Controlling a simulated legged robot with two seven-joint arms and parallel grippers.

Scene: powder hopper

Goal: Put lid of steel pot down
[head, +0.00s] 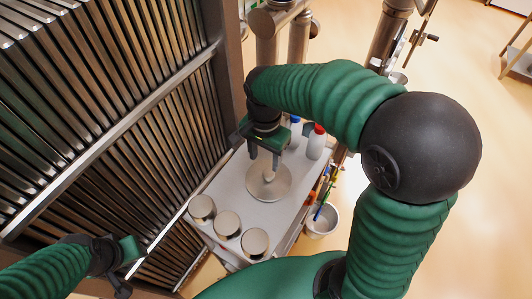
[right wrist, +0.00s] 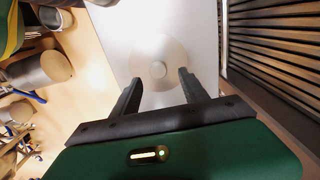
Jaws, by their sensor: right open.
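The lid (head: 268,187) is a round, pale metal disc with a knob. It appears to lie flat on the light table top, apart from the cups near the front edge. My right gripper (head: 265,156) is above the lid, fingers pointing down. In the right wrist view, the lid (right wrist: 176,58) and its knob (right wrist: 159,69) show beyond the fingertips (right wrist: 158,78). The fingers are spread, with nothing held between them. My left gripper (head: 122,268) is low at the left, away from the table; its opening cannot be made out. No open steel pot can be told for sure.
Several round containers, such as this one (head: 227,223), stand along the table's (head: 232,183) front edge. A red-capped white bottle (head: 316,143) stands behind the lid to the right. A bucket (head: 321,221) hangs at the right side. A slatted metal panel (head: 150,150) borders the left.

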